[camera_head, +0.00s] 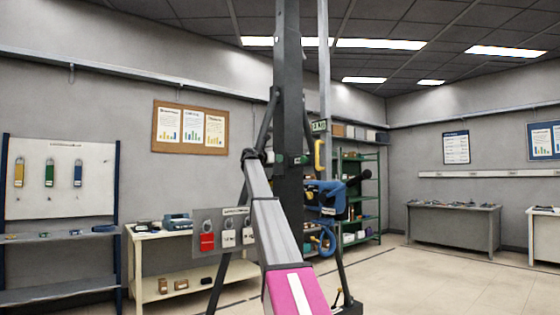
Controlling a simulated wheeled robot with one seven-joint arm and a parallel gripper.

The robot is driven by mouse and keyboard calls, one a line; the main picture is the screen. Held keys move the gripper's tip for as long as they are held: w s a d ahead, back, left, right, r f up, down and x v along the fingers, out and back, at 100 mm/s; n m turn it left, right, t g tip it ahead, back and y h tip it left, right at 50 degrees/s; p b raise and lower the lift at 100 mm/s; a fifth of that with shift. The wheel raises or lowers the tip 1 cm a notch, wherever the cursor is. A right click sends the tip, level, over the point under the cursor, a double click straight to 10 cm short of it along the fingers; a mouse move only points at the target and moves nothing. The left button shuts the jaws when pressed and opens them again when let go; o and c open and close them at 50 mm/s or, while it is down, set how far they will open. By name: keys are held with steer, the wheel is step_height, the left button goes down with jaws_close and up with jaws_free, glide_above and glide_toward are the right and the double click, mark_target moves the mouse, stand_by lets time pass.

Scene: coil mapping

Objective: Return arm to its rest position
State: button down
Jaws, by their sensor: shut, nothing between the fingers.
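My gripper does not show clearly anywhere in the head view, so its fingers cannot be made out. A long grey beam (275,233) with a magenta, white-striped lower end (295,292) rises from the bottom middle and leans up to the left. I cannot tell whether it is part of my arm.
A blue device (326,196) shows right of the post. A cream bench (150,287) and a tool rack (58,237) stand at left. A green shelf (370,195) and a grey table (453,230) stand behind. Open floor (440,285) lies at right.

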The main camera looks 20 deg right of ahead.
steer(key=s+a+f+m+y, duration=0.3)
steer(key=s+f, duration=0.2)
steer(key=f, duration=1.3)
steer(key=s+a+f+m+g+y, duration=0.1)
steer(key=s+a+f+m+y, duration=0.25)
steer(key=f, duration=1.45)
steer(key=s+a+f+m+y, duration=0.2)
steer(key=s+f, duration=0.4)
steer(key=f, duration=1.1)
steer(key=s+a+f+m+g+y, duration=0.1)
steer(key=s+a+f+m, duration=0.3)
steer(key=s+f, duration=0.6)
steer(key=s+a+f+m+g+y, duration=0.2)
steer(key=s+a+f+m+y, duration=0.2)
steer(key=s+f, duration=0.7)
steer(key=s+a+f+m+g+y, duration=0.2)
steer(key=s+a+f+m, duration=0.3)
steer(key=s+f, duration=0.5)
steer(key=s+y, duration=0.1)
steer(key=s, duration=0.4)
steer(key=shift+s+a+f, duration=0.15)
steer(key=shift+a+f, duration=0.15)
steer(key=shift+m+y, duration=0.25)
